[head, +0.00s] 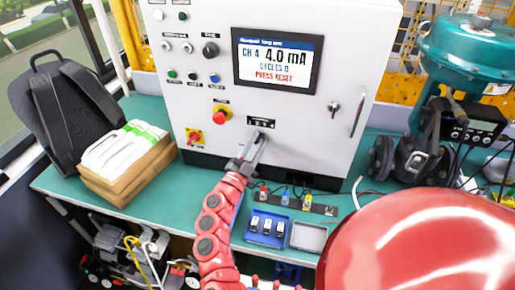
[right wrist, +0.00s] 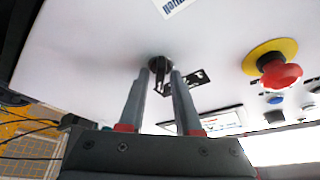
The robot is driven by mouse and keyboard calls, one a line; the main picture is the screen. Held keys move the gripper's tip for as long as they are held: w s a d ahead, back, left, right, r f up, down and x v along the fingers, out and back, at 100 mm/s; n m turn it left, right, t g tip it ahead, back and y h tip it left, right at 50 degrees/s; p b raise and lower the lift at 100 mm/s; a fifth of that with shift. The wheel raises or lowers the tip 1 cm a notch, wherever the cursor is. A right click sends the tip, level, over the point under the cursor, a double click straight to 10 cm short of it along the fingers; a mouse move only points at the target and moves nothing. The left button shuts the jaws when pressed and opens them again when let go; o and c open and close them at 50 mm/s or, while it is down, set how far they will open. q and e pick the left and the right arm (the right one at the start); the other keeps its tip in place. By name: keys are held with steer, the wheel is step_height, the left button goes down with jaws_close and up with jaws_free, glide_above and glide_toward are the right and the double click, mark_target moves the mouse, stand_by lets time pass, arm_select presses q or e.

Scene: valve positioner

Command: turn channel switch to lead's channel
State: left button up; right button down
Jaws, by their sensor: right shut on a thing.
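The channel switch (right wrist: 160,62) is a small dark knob on the front of the light grey cabinet (head: 300,125), under a black label (head: 261,122). My right gripper (head: 259,139) reaches up to it on the red arm. In the right wrist view, its two grey fingers (right wrist: 161,75) are shut on the knob, one on each side. The fingers hide the knob in the head view. The screen (head: 277,60) reads CH 4, 4.0 mA, CYCLES 0, PRESS RESET. Red (head: 263,192), blue (head: 285,193) and yellow (head: 307,201) plugs stand in a strip on the bench. My left gripper is not in view.
Boxes (head: 125,165) and a teal valve actuator (head: 463,50) flank the cabinet.

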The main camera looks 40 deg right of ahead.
steer(key=shift+m, duration=0.6)
steer(key=c, duration=0.9)
jaws_free()
steer(key=b+v, duration=0.4)
steer(key=v, duration=1.3)
steer(key=shift+a+r, duration=0.2)
steer(key=shift+a, duration=0.1)
